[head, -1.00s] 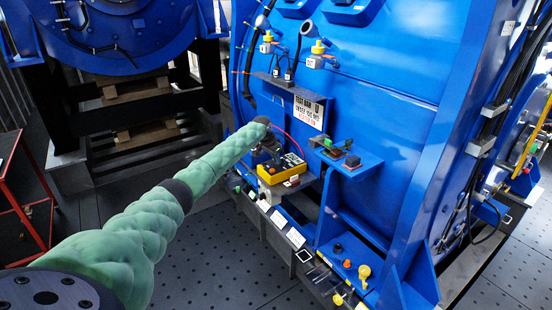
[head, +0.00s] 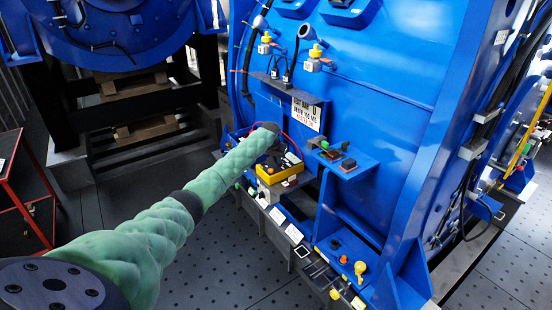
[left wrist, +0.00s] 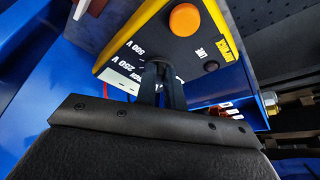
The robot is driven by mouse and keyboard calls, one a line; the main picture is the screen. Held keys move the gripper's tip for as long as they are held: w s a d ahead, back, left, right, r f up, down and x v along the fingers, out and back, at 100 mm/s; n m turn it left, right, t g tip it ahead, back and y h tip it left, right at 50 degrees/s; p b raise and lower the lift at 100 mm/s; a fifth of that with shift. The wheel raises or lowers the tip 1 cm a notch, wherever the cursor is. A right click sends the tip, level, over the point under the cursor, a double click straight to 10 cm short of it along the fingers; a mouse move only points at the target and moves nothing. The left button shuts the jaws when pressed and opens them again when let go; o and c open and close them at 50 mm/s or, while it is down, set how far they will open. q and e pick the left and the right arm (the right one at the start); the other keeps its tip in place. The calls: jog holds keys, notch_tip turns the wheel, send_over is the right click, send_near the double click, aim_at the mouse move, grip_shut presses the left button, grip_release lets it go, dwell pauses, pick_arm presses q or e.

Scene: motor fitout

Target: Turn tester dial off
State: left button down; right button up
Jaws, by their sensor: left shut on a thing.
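The tester is a yellow-edged box (head: 267,178) on the blue ledge of the machine, partly hidden by my left arm in the head view. In the left wrist view the tester (left wrist: 142,38) shows a dark face with an orange button (left wrist: 184,20), a small black button and white voltage labels, including 500 V and 250 V. My left gripper (left wrist: 162,72) is shut on the dial (left wrist: 156,70) at the lower part of that face. The fingers hide most of the dial, so its pointer setting cannot be read. My right gripper is not in view.
A white sign (head: 306,113) stands behind the tester. A blue side shelf (head: 357,169) with small parts juts out to the right. Red wire loops near the tester. A red cart (head: 30,205) stands at the far left. The dark perforated floor is clear in front.

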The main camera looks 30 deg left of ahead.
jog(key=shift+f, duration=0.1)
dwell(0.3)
pick_arm(q)
jog(key=c, duration=1.5)
grip_release()
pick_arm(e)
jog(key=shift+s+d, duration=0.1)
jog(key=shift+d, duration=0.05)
pick_arm(q)
jog(key=shift+r, duration=0.1)
